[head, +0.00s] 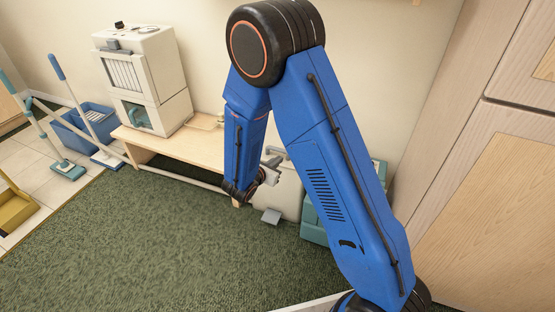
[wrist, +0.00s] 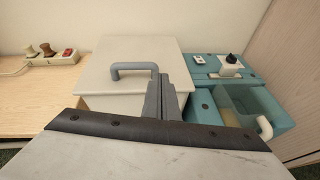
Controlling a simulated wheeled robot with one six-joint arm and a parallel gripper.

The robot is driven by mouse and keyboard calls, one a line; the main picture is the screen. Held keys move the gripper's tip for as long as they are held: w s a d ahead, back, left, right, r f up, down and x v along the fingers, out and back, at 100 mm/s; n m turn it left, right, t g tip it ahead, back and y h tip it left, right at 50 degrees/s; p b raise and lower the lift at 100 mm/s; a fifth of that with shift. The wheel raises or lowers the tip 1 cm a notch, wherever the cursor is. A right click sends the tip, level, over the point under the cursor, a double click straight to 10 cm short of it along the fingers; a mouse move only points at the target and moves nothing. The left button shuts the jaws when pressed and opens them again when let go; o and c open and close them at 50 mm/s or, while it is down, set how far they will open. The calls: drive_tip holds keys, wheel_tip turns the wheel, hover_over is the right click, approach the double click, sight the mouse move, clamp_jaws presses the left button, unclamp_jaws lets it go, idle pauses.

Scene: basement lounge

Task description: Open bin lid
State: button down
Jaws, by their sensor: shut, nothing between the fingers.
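The cream bin (wrist: 107,103) stands at the wall. Its flat lid (wrist: 110,55) looks closed and carries a grey bar handle (wrist: 135,67). In the head view the bin (head: 292,198) is partly hidden behind my arm, with a grey pedal (head: 271,216) low at its front. My gripper (wrist: 166,92) is shut and empty, with its fingers just right of the handle, over the lid's right part. Whether the fingers touch the lid or handle I cannot tell. In the head view my gripper (head: 273,168) is by the bin's top.
A teal machine (wrist: 200,102) with a clear tank stands close right of the bin. A wooden bench (head: 182,149) with a power strip (wrist: 53,59) is at left. A tall cabinet (head: 490,200) stands at right. Green carpet (head: 150,240) in front is clear.

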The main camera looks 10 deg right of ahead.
drive_tip(key=w+a+f+n+t+y, duration=0.1)
drive_tip(key=a+f+n, duration=0.1)
drive_tip(key=a+f, duration=0.15)
drive_tip(key=x, duration=1)
drive_tip(key=shift+r, duration=0.15)
